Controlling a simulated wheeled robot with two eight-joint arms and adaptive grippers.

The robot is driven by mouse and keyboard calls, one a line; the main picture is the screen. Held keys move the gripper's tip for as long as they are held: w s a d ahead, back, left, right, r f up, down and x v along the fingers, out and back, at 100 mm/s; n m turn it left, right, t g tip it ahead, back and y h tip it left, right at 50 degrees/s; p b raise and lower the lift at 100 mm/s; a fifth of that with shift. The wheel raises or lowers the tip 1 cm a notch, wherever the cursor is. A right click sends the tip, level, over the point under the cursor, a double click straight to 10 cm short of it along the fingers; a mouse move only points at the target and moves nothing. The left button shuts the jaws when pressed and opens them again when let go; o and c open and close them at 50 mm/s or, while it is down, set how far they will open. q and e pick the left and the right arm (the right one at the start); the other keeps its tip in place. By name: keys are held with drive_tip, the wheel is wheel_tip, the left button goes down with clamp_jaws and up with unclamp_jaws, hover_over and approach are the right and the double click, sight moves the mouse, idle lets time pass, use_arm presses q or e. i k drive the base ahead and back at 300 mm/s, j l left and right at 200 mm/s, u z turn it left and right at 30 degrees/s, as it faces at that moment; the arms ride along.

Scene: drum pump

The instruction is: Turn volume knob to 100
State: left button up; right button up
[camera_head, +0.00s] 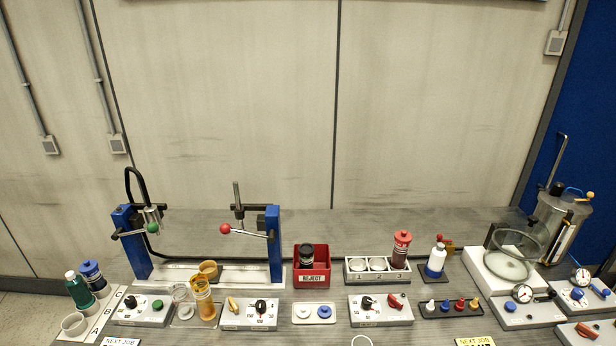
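Neither of my grippers shows in the head view. Several control boxes with knobs stand along the front of the bench. The left box (118,317) has a black knob (130,303) and a green button (157,305). The middle box (246,322) has a yellow lever (233,304) and a black knob (261,306) with a dial scale around it. The right box (380,318) has a black knob (367,301) and a red switch (395,301). The markings are too small to read, so I cannot tell which knob is volume or its setting.
A blue-posted stand (275,245) with a red-ball lever (226,229) rises behind the middle box. A red reject bin (325,269) holds a dark-capped jar. Amber bottle (203,298) stands left of the middle box. A glass bowl (515,250) and gauges are at right.

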sight(130, 302)
drive_tip(key=u, duration=1.3)
